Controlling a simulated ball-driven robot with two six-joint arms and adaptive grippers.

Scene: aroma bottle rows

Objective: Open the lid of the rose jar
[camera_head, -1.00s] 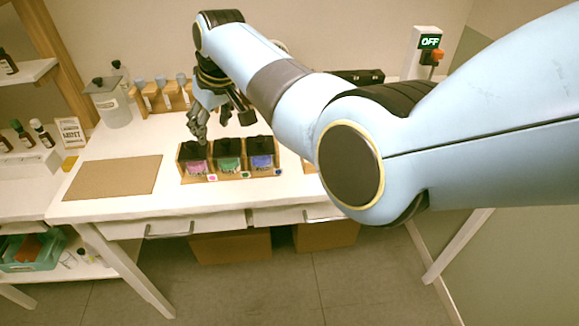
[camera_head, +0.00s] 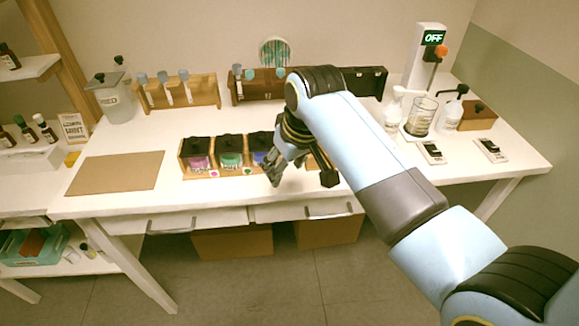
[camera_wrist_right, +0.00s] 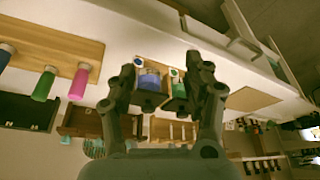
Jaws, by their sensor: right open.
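The jar with the pink label (camera_head: 198,162), likely the rose jar, stands at the left end of a wooden holder (camera_head: 215,176). Its dark lid (camera_head: 196,146) appears to be on. A green-labelled jar (camera_head: 231,160) and a blue-labelled jar (camera_head: 259,157) stand beside it. My right gripper (camera_head: 290,178) is right of the holder, at its blue end, apart from the pink jar. In the wrist view my right gripper (camera_wrist_right: 166,75) is open and empty, with the blue jar (camera_wrist_right: 149,82) and green jar (camera_wrist_right: 181,88) beyond its fingers; the pink jar is hidden there. My left gripper is not in view.
A brown mat (camera_head: 115,172) lies left of the holder. A tube rack (camera_head: 178,95) and a dark long box (camera_head: 345,82) stand behind. Pump bottles and a beaker (camera_head: 421,117) are at right. The wrist view shows a wooden rack (camera_wrist_right: 50,38) with coloured tubes.

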